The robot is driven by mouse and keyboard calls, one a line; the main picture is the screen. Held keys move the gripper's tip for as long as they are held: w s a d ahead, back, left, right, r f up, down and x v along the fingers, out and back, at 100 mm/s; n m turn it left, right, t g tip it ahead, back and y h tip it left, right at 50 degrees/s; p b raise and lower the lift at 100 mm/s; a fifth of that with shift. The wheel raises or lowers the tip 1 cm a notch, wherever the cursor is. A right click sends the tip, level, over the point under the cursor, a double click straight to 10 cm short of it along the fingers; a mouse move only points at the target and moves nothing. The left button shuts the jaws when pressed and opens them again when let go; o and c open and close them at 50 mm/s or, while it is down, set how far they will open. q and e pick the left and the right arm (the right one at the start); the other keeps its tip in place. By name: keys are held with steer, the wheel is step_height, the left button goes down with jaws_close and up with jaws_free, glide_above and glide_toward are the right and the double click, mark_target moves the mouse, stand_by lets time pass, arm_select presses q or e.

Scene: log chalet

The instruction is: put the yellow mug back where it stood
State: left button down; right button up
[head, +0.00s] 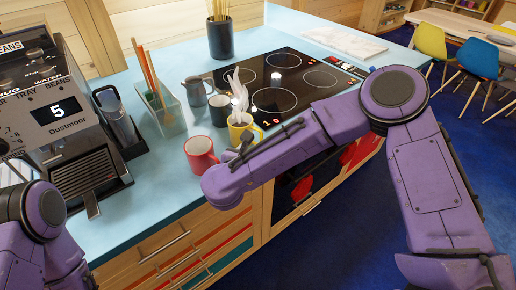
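The yellow mug (237,133) stands upright on the blue counter, near the front left corner of the black hob. White steam rises over it. My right arm reaches in from the right, and my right gripper (243,146) is at the near side of the mug. The wrist and dark gripper parts cover some of the mug's lower side, so I cannot tell whether the fingers are open or closed on it. My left arm shows at the lower left, but its gripper is not in view.
A red mug (200,155) stands just left of my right wrist. A dark mug (219,110) and a grey jug (196,91) stand behind it. The coffee machine (75,130) is at left. The hob (312,62) is clear. The counter's front edge runs beneath my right wrist.

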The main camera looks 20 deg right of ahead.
steer(key=s+d+f+n+g+y, duration=0.1)
steer(key=s+d+f+n+y, duration=0.1)
steer(key=s+f+n, duration=0.6)
steer(key=s+d+f+n+y, duration=0.2)
steer(key=s+f+n, duration=0.2)
steer(key=f+n, duration=0.75)
steer(key=s+d+f+n+g, duration=0.3)
steer(key=s+d+n, duration=0.3)
steer(key=s+n, duration=0.2)
steer(key=s+d+f+n+g, duration=0.4)
steer(key=s+n, duration=0.5)
steer(key=s, duration=0.3)
steer(key=shift+d+f, duration=0.9)
steer(key=shift+d, duration=0.15)
